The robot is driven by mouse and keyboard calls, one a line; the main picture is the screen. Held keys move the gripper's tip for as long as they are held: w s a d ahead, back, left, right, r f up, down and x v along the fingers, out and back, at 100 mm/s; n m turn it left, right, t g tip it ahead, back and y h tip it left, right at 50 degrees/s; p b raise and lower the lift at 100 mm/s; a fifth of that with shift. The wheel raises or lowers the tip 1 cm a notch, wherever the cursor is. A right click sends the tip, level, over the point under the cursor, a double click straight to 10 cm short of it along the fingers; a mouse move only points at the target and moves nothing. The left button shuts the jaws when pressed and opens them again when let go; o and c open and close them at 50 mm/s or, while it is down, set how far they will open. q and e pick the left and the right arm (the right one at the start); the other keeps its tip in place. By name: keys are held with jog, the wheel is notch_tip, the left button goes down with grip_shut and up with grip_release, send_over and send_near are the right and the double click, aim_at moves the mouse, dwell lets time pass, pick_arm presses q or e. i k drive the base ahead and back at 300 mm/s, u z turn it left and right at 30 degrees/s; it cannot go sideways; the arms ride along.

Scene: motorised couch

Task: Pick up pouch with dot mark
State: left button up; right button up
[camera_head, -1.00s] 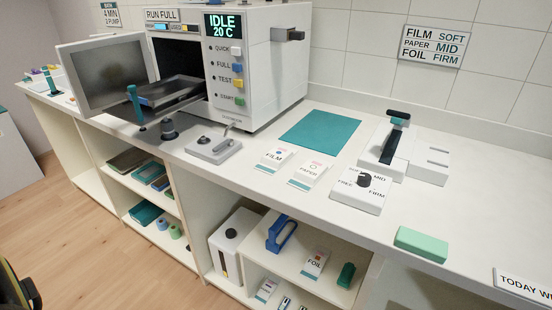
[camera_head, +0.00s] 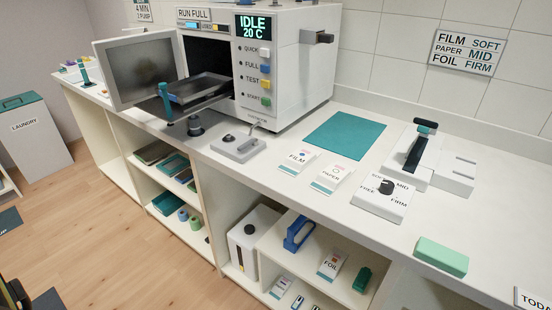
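A white pouch labelled FILM (camera_head: 299,162) lies on the counter, with a small dark blue dot above its lettering and a teal lower edge. A similar pouch labelled PAPER (camera_head: 332,175) lies to its right, with a reddish ring-like mark. A third labelled FOIL (camera_head: 331,265) lies on the shelf below, with a red mark that is too small to tell. Smaller white packets (camera_head: 281,287) lie on a lower shelf, their marks unreadable.
The steriliser (camera_head: 262,60) stands behind left with its door (camera_head: 140,70) open. A teal mat (camera_head: 345,135) lies behind the pouches. A sealer with a lever (camera_head: 416,150) and dial box (camera_head: 384,197) stand right. A green block (camera_head: 441,256) lies near the front edge.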

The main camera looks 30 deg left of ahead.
aim_at(294, 164)
jog(key=u, duration=2.45)
jog(key=i, duration=1.85)
jog(key=z, duration=2.25)
